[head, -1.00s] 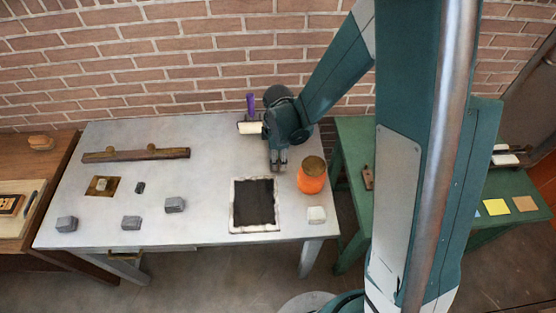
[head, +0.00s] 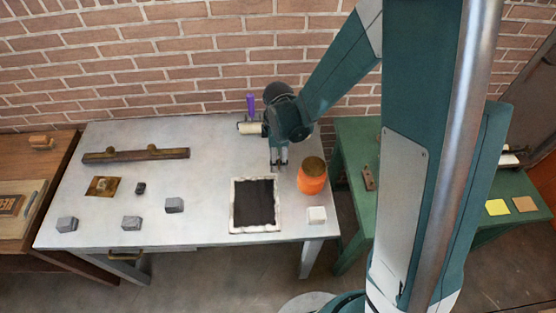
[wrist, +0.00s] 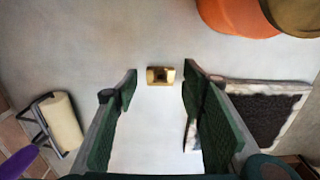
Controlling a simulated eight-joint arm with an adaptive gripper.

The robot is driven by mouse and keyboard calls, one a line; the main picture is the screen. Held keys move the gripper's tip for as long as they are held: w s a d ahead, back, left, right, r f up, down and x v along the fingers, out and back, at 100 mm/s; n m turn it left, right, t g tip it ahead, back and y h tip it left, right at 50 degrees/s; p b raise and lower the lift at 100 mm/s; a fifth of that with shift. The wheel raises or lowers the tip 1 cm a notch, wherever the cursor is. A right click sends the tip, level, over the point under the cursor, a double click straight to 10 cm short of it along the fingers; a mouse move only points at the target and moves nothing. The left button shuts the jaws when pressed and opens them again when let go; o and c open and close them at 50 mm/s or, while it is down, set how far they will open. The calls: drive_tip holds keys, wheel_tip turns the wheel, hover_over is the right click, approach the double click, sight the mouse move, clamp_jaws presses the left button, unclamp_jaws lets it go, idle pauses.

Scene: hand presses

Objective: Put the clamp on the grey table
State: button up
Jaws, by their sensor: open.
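My gripper (head: 279,168) is low over the grey table (head: 215,140), near its back right part. In the wrist view my gripper (wrist: 159,85) has its two green fingers wide apart, with nothing between them touching either one. A small brass piece (wrist: 160,75), which looks like the clamp, lies on the grey surface just beyond the fingertips, centred on the gap and apart from both fingers. In the head view I cannot make it out, as the gripper covers that spot.
An orange jar (head: 312,178) stands right of my gripper, and a dark pad with a pale frame (head: 254,205) lies in front. Several grey blocks lie left. A green table (head: 352,150) is at right.

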wheel_tip(320, 180, up, 11)
drive_tip(key=p, duration=0.1)
drive_tip(key=shift+f, duration=0.15)
idle(0.4)
idle(0.6)
drive_tip(key=s+d+r+m+t, duration=0.25)
drive_tip(key=d+r+m, duration=0.2)
drive_tip(key=r, duration=0.25)
drive_tip(key=s+d+r+m+t, duration=0.1)
drive_tip(key=s+d+r+m, duration=0.3)
drive_tip(key=d+r, duration=0.15)
drive_tip(key=s+d+r+m+t, duration=0.3)
drive_tip(key=s+d+r+m, duration=0.4)
drive_tip(key=s+m, duration=0.2)
drive_tip(key=s, duration=0.2)
drive_tip(key=shift+s+d+t, duration=0.35)
drive_tip(key=shift+d, duration=0.05)
